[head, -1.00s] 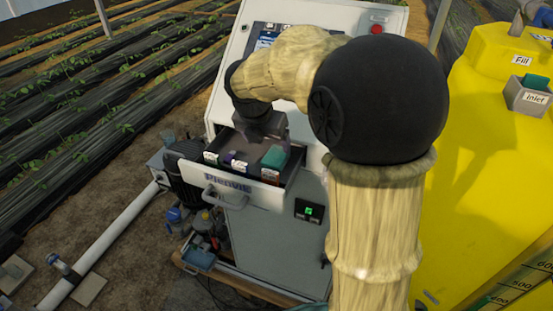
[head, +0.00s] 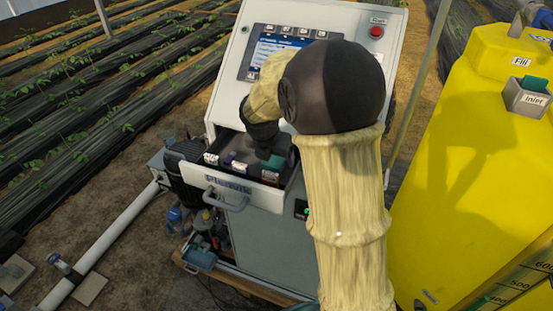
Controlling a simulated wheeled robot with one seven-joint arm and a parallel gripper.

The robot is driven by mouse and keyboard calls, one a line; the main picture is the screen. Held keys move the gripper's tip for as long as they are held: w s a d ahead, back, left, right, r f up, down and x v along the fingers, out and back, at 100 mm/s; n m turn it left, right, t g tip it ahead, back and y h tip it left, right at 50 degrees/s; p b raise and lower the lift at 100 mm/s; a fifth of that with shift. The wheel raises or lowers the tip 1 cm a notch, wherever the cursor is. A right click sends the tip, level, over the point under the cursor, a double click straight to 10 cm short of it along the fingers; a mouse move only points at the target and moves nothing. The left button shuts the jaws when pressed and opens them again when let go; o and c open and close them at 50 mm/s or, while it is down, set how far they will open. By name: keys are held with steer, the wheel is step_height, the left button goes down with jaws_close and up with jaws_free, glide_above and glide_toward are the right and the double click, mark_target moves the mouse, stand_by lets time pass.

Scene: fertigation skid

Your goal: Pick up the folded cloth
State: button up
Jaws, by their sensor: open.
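An open drawer (head: 232,187) juts from the front of the grey cabinet. A small teal-green item (head: 275,162) lies at the right in it; it could be folded cloth, but it is too small to be sure. Another green item (head: 535,83) sits in the grey box marked "Inlet" at the right; I cannot tell which is the cloth. My gripper (head: 268,157) is over the drawer, close beside the teal-green item, and open. My wrist partly covers it, so its fingers and any contact are hard to make out.
The drawer has several labelled compartments with small contents and a handle (head: 222,203) in front. The cabinet's screen panel (head: 282,50) rises behind my arm. A yellow tank (head: 470,150) stands at the right. Pumps and a white pipe (head: 100,245) lie at the left.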

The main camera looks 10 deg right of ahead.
steer(key=shift+w+d+f, duration=0.1)
steer(key=shift+w+f, duration=0.05)
steer(key=shift+f, duration=0.4)
steer(key=shift+c, duration=0.4)
steer(key=c, duration=1.1)
steer(key=shift+o, duration=0.2)
steer(key=shift+r, duration=0.1)
